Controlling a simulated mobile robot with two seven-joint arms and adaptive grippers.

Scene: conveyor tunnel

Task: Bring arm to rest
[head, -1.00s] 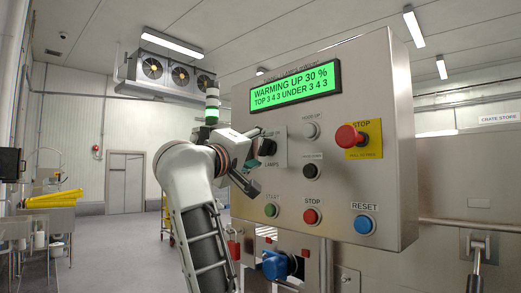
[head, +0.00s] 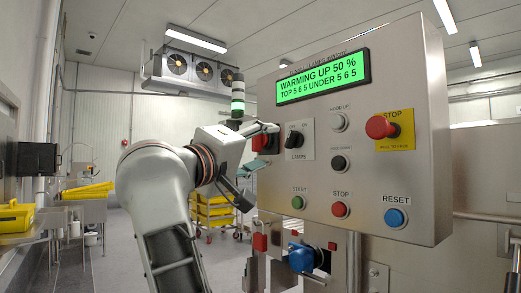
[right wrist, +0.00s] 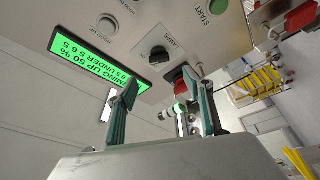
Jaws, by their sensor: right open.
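My right arm stands in front of the panel's left side in the head view. Its gripper (head: 257,165) is open and empty, beside the panel's left edge. In the right wrist view the two fingers (right wrist: 165,98) stand apart with nothing between them. The control panel (head: 420,130) is a steel box. Its green display (head: 322,77) reads WARMING UP 50 %. The black LAMPS switch (head: 295,139) is clear of the fingers. A red switch (right wrist: 182,77) near the panel's edge is partly hidden by the gripper. My left gripper is not in view.
The panel carries a red stop button (head: 380,127), a blue RESET button (head: 396,217) and several smaller buttons. A red padlock (head: 260,241) hangs below it. A yellow cart (head: 212,212) stands behind; a sink bench (head: 85,210) is at left. The floor between is open.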

